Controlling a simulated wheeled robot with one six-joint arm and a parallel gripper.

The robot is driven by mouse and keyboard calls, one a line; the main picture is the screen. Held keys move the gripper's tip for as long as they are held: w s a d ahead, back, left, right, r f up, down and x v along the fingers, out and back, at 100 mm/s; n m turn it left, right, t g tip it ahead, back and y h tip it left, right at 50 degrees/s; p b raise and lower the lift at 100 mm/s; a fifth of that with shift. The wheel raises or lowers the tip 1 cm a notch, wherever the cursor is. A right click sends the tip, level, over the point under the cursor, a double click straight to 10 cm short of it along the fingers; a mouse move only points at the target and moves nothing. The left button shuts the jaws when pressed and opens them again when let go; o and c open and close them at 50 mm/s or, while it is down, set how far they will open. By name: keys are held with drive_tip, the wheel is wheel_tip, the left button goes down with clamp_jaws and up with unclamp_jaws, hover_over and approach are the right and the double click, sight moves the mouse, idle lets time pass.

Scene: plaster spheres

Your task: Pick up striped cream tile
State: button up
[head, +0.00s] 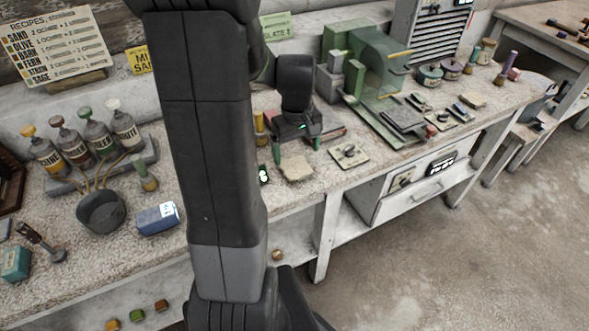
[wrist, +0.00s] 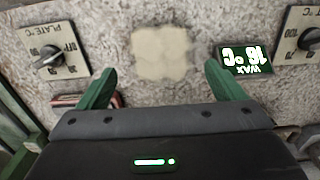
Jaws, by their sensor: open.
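A cream tile (head: 297,168) lies flat on the speckled bench top near the front edge. It also shows in the wrist view (wrist: 160,53), at top centre, pale and roughly square. I cannot make out stripes on it. My gripper (head: 297,147) is open and empty, with green fingers pointing down. In the wrist view its fingertips (wrist: 161,72) are spread to either side of the tile's column, and the tile shows beyond them, untouched. Another cream tile (head: 473,100) lies farther right on the bench; its surface is too small to read.
A plate dial panel (head: 349,154) and a small wax display (head: 264,174) flank the tile. A reddish flat piece (wrist: 85,101) lies near one finger. A green machine (head: 375,80) stands behind right. A blue box (head: 158,218) and dark pot (head: 101,211) stand left.

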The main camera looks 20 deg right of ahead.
sight(296, 167)
drive_tip(key=shift+w+f, duration=0.1)
drive_tip(key=shift+f, duration=2.8)
drive_tip(key=c, duration=1.2)
